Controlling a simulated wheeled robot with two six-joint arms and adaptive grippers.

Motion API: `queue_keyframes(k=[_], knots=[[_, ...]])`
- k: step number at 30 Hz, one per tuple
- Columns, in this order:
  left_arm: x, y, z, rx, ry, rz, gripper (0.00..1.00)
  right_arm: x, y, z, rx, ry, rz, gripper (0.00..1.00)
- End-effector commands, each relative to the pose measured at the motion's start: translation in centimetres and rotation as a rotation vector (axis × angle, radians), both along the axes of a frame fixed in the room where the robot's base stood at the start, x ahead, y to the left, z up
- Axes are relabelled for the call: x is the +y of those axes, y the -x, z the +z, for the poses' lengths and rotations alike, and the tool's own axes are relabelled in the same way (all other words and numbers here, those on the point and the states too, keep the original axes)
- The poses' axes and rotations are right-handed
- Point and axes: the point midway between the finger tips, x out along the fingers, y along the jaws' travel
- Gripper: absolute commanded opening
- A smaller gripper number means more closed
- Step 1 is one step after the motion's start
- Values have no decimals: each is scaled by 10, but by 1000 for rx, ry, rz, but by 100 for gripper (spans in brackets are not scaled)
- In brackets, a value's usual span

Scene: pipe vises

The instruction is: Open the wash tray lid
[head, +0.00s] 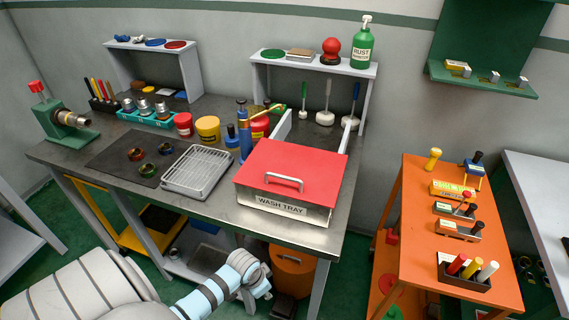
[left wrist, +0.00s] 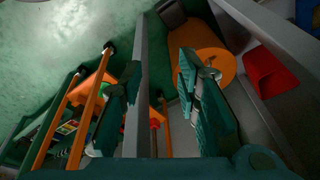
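The wash tray (head: 285,209) is a pale box with a "WASH TRAY" label on its front, standing at the front right of the metal workbench. Its flat red lid (head: 300,162) covers the top and looks closed. A pale grey bar handle (head: 284,181) stands up near the lid's front edge. In the left wrist view my left gripper (left wrist: 157,85) has its two teal fingers wide apart with nothing held between them. A grey post shows beyond the gap. In the head view my left arm is low, in front of the bench and below the tray. My right gripper is in neither view.
A wire rack (head: 198,170) stands left of the tray. A blue-handled tool (head: 243,130) and a red tin (head: 260,127) stand behind its left side. A shelf (head: 310,64) is behind. An orange cart (head: 430,235) stands right, across a gap. An orange bucket (head: 290,270) sits below the bench.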

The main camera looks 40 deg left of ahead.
Motion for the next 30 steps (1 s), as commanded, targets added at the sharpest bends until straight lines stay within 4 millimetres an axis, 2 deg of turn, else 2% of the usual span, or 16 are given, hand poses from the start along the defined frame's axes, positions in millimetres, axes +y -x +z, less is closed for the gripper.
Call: queue_keyframes(k=[1, 3, 8, 11, 16, 20, 21, 24, 27, 30], knots=[[-3, -14, 37, -17, 2, -50, 30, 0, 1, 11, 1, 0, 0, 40], [-7, -30, 83, -28, 3, -142, 30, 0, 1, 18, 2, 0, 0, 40], [-17, -42, 182, -35, -27, -383, 30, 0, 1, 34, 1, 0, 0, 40], [5, -69, 211, -27, -36, -502, 30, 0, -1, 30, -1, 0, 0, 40], [48, -110, 282, -50, -26, -690, 30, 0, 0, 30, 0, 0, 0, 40], [78, -126, 350, -104, -6, -817, 30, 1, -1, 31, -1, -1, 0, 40], [87, -128, 372, -128, -1, -853, 30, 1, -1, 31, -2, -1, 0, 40], [103, -128, 417, -188, 14, -934, 30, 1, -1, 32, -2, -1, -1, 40], [107, -127, 432, -220, 24, -974, 30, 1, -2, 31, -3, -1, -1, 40], [102, -131, 418, -221, 26, -981, 30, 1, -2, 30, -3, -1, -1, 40]])
